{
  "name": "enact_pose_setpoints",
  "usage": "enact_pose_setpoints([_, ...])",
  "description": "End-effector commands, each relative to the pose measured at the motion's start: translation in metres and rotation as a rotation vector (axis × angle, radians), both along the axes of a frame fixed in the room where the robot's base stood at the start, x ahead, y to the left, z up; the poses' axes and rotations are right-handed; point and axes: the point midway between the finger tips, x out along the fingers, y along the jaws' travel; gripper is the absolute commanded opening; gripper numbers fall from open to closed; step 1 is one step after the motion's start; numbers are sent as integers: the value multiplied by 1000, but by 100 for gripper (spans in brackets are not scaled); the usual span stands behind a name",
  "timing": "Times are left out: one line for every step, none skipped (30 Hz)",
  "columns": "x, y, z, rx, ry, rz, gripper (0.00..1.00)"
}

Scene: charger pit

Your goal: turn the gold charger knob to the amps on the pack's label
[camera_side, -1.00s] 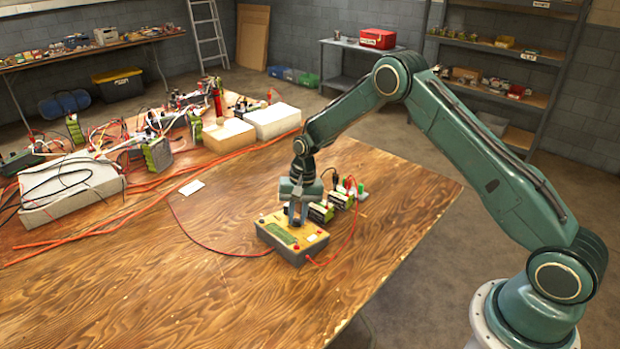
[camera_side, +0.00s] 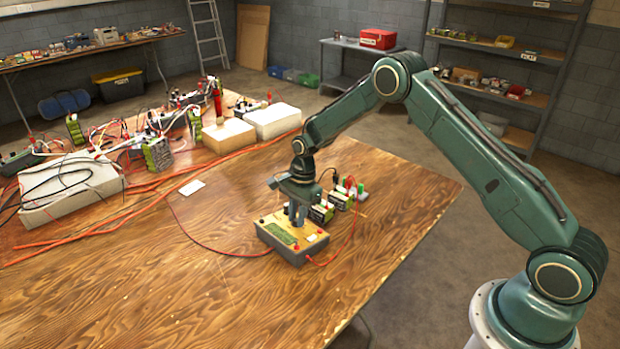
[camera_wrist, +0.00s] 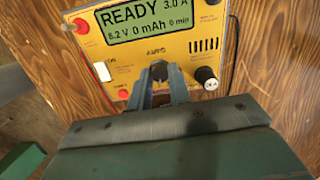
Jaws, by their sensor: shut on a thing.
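The gold charger (camera_side: 290,240) sits on the wooden table; it also shows in the wrist view (camera_wrist: 130,62). Its green screen (camera_wrist: 145,22) reads READY, 3.0 A, 8.2 V, 0 mAh, 0 min. My gripper (camera_wrist: 160,76) is shut on the dark knob (camera_wrist: 159,68) under the word AMPS; in the side view my gripper (camera_side: 297,222) points down onto the charger's top. The fingers hide part of the knob, and I cannot read its setting. Green-and-black packs (camera_side: 322,212) stand just behind the charger; their labels are too small to read.
A white card (camera_side: 191,187) lies to the left. White blocks (camera_side: 277,121), more packs and tangled wires fill the back left. The front of the table is clear.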

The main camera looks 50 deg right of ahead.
Motion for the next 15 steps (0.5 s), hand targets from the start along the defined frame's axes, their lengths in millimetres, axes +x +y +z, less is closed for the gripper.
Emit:
enact_pose_setpoints([1,-1,0,-1,2,-20,0])
enact_pose_setpoints([1,-1,0,-1,3,-30,0])
enact_pose_setpoints([1,-1,0,-1,5,-42,0])
enact_pose_setpoints([1,-1,0,-1,7,-50,0])
enact_pose_setpoints([1,-1,0,-1,8,-56,0])
enact_pose_setpoints([1,-1,0,-1,9,-62,0])
enact_pose_setpoints([1,-1,0,-1,10,-66,0])
enact_pose_setpoints([1,-1,0,-1,10,-69,0])
enact_pose_setpoints([1,-1,0,-1,11,-72,0])
enact_pose_setpoints([1,-1,0,-1,11,-73,0])
enact_pose_setpoints([1,-1,0,-1,11,-74,0])
enact_pose_setpoints([1,-1,0,-1,11,-75,0])
enact_pose_setpoints([1,-1,0,-1,11,-75,0])
enact_pose_setpoints([1,-1,0,-1,11,-75,0])
enact_pose_setpoints([1,-1,0,-1,11,-74,0])
